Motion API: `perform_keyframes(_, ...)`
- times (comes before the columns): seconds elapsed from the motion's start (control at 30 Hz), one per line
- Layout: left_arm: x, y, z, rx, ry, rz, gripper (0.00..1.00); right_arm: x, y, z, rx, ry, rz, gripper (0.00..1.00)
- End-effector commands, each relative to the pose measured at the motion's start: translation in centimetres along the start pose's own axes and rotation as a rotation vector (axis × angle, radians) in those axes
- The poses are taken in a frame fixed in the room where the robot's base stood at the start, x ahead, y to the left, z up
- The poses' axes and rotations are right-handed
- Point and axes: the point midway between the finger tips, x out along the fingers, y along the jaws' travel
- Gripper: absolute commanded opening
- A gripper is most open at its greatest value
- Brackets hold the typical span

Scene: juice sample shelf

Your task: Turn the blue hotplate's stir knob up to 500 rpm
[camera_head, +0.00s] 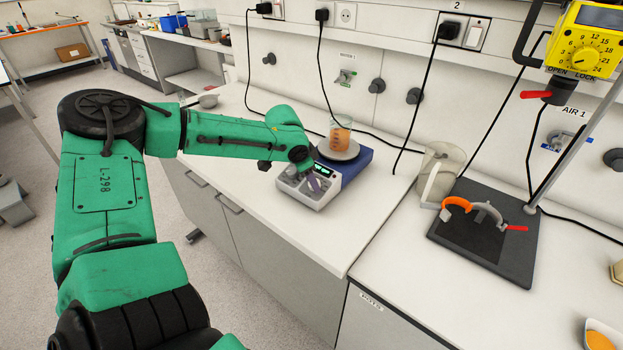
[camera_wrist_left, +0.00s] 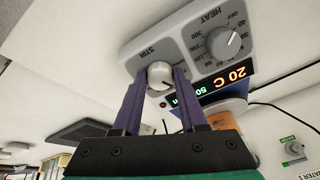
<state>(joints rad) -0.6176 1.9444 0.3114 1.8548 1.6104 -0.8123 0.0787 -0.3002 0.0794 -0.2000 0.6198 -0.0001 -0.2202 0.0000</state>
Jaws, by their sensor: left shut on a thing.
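The blue hotplate (camera_head: 351,168) with a grey front panel stands on the white bench. My left gripper (camera_head: 313,184) is at its front panel. In the left wrist view, the panel appears upside down, and my left gripper (camera_wrist_left: 162,80) has its two purple fingers shut on the round grey stir knob (camera_wrist_left: 159,72), one on each side. The heat knob (camera_wrist_left: 223,43) is beside it, untouched. The display (camera_wrist_left: 238,75) reads 20 C in orange. Its green stir reading begins with 50; the rest is hidden behind a finger. My right gripper is out of view.
A glass beaker of orange liquid (camera_head: 340,137) stands on the hotplate's round top. A clear pitcher (camera_head: 443,168) and a black stand base (camera_head: 485,240) are to the right. Black cables run along the wall behind. The bench front left of the stand is clear.

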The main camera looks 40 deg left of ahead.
Motion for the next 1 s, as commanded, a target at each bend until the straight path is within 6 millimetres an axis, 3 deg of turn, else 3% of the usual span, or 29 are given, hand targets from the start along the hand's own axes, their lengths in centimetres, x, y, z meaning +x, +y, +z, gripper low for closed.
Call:
perform_keyframes(0.4,-0.1,-0.1,-0.1,0.012,0.002,0.0,0.0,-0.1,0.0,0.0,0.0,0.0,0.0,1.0)
perform_keyframes(0.43,-0.1,-0.1,-0.1,0.012,0.002,0.0,0.45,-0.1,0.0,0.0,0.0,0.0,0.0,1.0)
perform_keyframes(0.5,-0.1,-0.1,-0.1,0.012,0.002,0.0,0.72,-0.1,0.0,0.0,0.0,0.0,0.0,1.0)
perform_keyframes(0.83,-0.1,0.0,0.0,0.011,0.001,0.0,0.72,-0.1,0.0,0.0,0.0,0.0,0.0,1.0)
perform_keyframes(1.0,-1.5,-0.1,-0.1,0.009,0.005,-0.001,0.72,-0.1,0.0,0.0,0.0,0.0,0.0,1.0)
